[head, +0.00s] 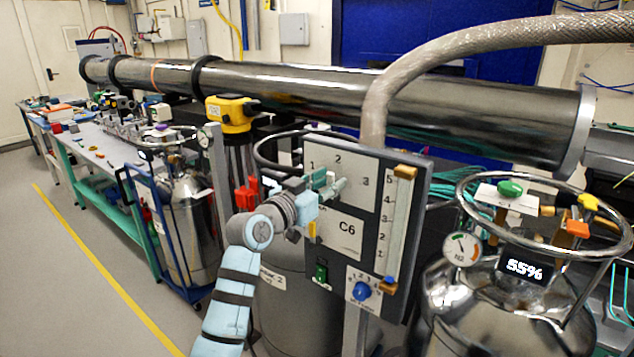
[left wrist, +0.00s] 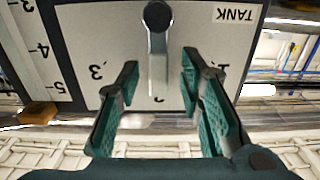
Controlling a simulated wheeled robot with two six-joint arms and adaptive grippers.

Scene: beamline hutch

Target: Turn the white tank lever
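The white tank lever (left wrist: 157,48) stands out on a pale panel face (left wrist: 85,35) in the left wrist view, which shows it upside down. The lever has a dark round pivot, and its free end points to the 2 position, between 1 and 3. A TANK label (left wrist: 236,15) is beside the pivot. My left gripper (left wrist: 160,75) is open, with one green finger on each side of the lever and visible gaps between. In the head view my left gripper (head: 330,186) is at the panel (head: 385,160) and largely hides the lever.
A steel tank (head: 470,310) showing 55% stands at right. A blue cart (head: 150,225) stands left.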

